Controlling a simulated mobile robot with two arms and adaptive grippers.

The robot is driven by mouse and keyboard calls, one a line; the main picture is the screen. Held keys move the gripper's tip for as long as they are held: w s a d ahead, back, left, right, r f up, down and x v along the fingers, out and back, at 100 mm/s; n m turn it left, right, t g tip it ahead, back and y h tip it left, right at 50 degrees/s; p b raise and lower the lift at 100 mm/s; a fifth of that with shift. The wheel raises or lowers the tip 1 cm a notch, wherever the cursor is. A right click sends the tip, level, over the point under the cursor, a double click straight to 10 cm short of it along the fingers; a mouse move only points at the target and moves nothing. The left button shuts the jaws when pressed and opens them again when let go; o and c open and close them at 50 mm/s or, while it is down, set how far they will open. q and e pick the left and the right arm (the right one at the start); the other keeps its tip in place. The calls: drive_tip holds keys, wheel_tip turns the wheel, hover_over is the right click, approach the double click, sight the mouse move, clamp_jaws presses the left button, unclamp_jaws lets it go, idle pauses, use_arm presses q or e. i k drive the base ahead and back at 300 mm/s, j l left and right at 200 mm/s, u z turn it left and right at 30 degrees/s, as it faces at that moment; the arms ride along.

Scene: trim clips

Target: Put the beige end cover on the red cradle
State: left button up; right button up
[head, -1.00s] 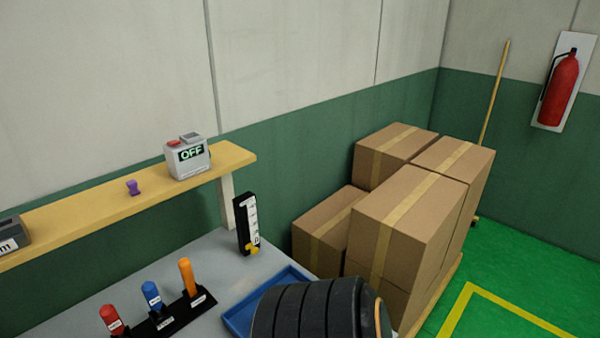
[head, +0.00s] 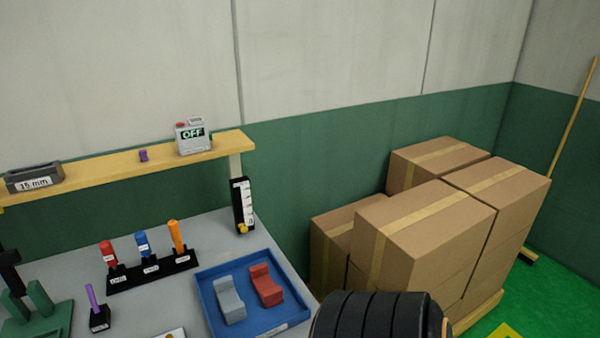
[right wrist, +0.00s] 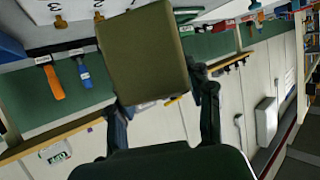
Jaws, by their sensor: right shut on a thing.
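The red cradle (head: 265,286) is a stepped block in the right half of a blue tray (head: 208,302) on the grey bench. Nothing rests on it. My right gripper (right wrist: 160,95) shows in the right wrist view, its two dark fingers shut on a boxy olive-beige piece, which looks like the beige end cover (right wrist: 146,52) in shade. It is held up clear of the bench. In the head view only my black right arm shows at the bottom; the gripper and cover are out of that frame. My left gripper is not in view.
A grey stepped block (head: 228,300) sits beside the red cradle. A rack of red, blue and orange handles (head: 152,272) stands left of the tray, a black gauge (head: 243,206) behind it. Cardboard boxes (head: 425,235) are stacked to the right. A shelf (head: 100,166) runs along the wall.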

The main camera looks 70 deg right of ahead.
sight(265, 286)
drive_tip(key=k+l+u, duration=0.1)
drive_tip(key=l, duration=0.3)
drive_tip(key=k+l, duration=0.25)
drive_tip(key=l, duration=0.15)
drive_tip(key=k+l+u, duration=0.15)
drive_tip(key=l, duration=0.2)
drive_tip(key=k+l+u, duration=0.1)
drive_tip(key=l, duration=1.25)
drive_tip(key=u, duration=0.05)
